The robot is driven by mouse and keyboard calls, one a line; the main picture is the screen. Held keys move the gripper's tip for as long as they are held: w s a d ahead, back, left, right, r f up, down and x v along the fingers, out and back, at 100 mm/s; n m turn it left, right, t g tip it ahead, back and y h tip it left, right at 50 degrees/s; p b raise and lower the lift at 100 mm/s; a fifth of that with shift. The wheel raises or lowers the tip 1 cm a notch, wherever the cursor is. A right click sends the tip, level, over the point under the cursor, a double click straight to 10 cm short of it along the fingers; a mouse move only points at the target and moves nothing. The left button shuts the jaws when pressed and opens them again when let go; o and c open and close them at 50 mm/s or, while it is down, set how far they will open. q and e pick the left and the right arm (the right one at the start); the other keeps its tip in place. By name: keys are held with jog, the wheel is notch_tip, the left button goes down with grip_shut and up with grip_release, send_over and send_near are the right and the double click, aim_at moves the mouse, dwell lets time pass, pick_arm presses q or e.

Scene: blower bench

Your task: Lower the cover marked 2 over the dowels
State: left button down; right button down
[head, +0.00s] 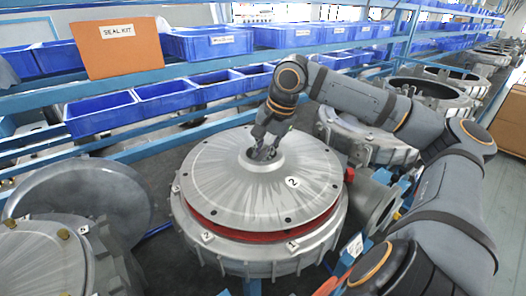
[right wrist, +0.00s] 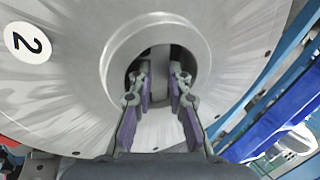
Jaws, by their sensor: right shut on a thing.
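The cover marked 2 (head: 225,180) is a wide grey metal disc with a "2" label and small holes around its rim. It lies above the round housing (head: 262,262), with a red band (head: 260,234) showing between them at the front. My right gripper (head: 265,152) reaches down into the cover's central hub and is shut on it. In the right wrist view the fingers (right wrist: 160,78) are inside the hub opening of the cover (right wrist: 75,85). Labels 2 (head: 207,237) and 1 (head: 292,245) sit on the housing's front rim. I cannot make out the dowels. My left gripper is not in view.
Another housing (head: 45,262) and a leaning grey disc (head: 100,190) stand at the left. Racks of blue bins (head: 100,112) and an orange "SEAL KIT" board (head: 118,48) are behind. More open housings (head: 430,92) stand at the back right.

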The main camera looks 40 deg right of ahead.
jog(key=shift+f+b, duration=1.1)
jog(key=shift+b, duration=0.1)
dwell(2.9)
jog(key=c, duration=1.2)
grip_release()
jog(key=shift+s, duration=0.1)
jog(key=shift+a, duration=0.1)
jog(key=shift+f, duration=0.1)
jog(key=shift+s+r, duration=0.1)
jog(key=shift+r, duration=0.35)
jog(key=v, duration=1.1)
jog(key=shift+r, duration=0.1)
